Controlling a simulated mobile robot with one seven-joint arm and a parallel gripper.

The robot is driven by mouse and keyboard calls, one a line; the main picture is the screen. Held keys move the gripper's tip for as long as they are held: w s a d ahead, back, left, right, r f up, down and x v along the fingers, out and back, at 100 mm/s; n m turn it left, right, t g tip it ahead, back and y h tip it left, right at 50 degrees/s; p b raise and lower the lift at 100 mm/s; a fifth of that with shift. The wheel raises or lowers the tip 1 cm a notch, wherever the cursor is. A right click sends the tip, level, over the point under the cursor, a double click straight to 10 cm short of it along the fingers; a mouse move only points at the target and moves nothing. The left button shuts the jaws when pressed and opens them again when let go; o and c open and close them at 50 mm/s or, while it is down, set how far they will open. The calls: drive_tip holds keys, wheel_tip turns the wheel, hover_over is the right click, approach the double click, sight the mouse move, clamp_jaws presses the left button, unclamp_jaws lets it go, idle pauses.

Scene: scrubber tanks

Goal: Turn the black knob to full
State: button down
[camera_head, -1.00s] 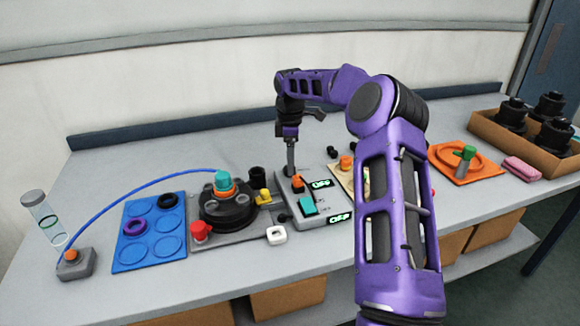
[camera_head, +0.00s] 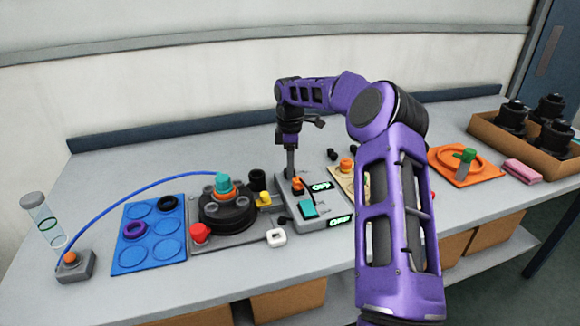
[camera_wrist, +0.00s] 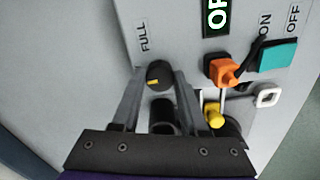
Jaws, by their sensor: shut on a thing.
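The black knob (camera_wrist: 158,75) is on the light grey panel (camera_wrist: 182,28) in the wrist view and carries a short yellow mark. The printed word FULL stands above and to the left of it; the mark does not point at that word. My gripper (camera_wrist: 160,80) is shut on the knob, one finger on each side. In the head view my gripper (camera_head: 290,170) points down at the back left of the control box (camera_head: 322,222), and the knob is hidden there.
An orange switch (camera_wrist: 222,70) and a teal switch (camera_wrist: 277,56) sit on the panel, close right of my gripper. Displays on the box read OFF. A round black unit (camera_head: 229,213) stands left of the box, with a blue mat (camera_head: 130,258) beyond.

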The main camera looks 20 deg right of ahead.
drive_tip(key=shift+m, duration=0.3)
drive_tip(key=shift+r+m+p, duration=0.15)
drive_tip(key=shift+m+p, duration=0.65)
drive_tip(key=shift+p, duration=0.05)
drive_tip(key=m+p, duration=0.1)
drive_tip(key=m, duration=0.1)
drive_tip(key=shift+m, duration=0.4)
drive_tip(key=m+p, duration=0.1)
drive_tip(key=m, duration=0.2)
drive_tip(key=shift+m+p, duration=0.55)
drive_tip(key=shift+m, duration=1.45)
drive_tip(key=shift+c, duration=2.2)
unclamp_jaws()
